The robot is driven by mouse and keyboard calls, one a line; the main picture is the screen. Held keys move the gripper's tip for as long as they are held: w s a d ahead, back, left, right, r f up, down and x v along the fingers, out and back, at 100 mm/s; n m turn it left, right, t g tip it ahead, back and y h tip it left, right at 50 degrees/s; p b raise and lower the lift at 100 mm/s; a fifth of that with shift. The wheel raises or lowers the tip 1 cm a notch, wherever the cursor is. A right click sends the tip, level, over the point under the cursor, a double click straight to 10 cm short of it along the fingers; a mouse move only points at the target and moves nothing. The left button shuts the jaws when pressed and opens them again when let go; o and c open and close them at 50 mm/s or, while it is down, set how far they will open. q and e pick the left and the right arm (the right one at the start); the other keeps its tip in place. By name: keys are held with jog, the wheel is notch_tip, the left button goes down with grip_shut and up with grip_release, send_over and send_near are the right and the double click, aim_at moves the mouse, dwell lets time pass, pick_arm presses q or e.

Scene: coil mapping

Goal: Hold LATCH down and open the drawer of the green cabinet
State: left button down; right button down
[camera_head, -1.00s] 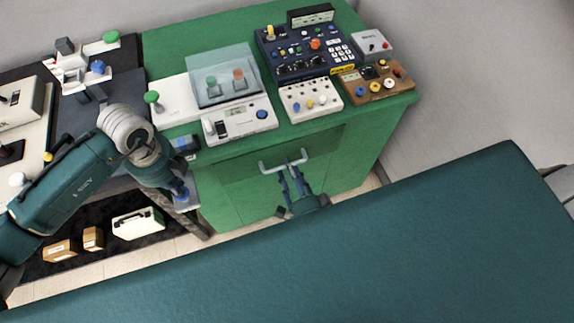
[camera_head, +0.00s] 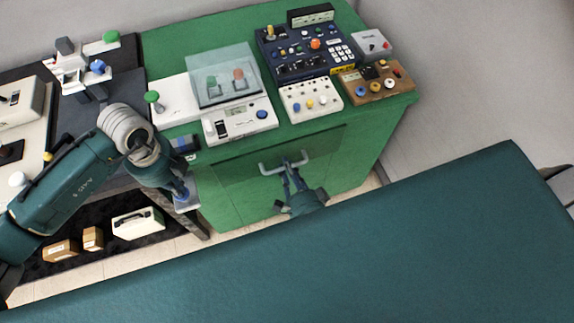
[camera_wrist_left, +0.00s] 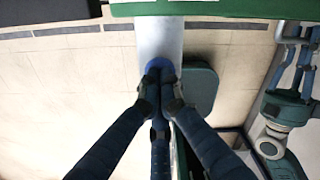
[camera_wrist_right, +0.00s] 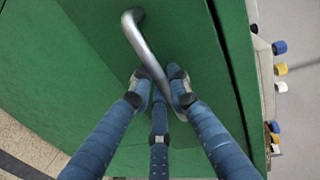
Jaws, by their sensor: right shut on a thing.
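The green cabinet (camera_head: 362,150) has a drawer front (camera_head: 235,178) with a grey bar handle (camera_head: 283,165); the handle also shows in the right wrist view (camera_wrist_right: 146,50). My right gripper (camera_head: 287,167) is shut on the handle, its fingers around the bar's lower part in the right wrist view (camera_wrist_right: 165,85). A round blue button (camera_wrist_left: 160,66) sits on a light grey block (camera_wrist_left: 160,38) at the cabinet's left side; I cannot read a LATCH label. My left gripper (camera_wrist_left: 160,82) has its fingertips together at the button and partly hides it. I cannot tell how far the button is pressed.
Several control boxes stand on the cabinet top, among them a dark blue panel (camera_head: 290,62) and a clear cover (camera_head: 225,75). A dark table (camera_head: 100,110) with devices is at the left. Boxes (camera_head: 138,223) lie on its lower shelf. Floor to the right is clear.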

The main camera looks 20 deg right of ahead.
pick_arm(q)
jog(key=shift+s, duration=0.1)
pick_arm(e)
jog(key=v, duration=0.4)
jog(key=shift+s+f, duration=0.1)
jog(key=shift+f, duration=0.2)
jog(key=c, duration=1.7)
grip_release()
jog(key=v, duration=1.2)
pick_arm(q)
notch_tip(320, 180, up, 8)
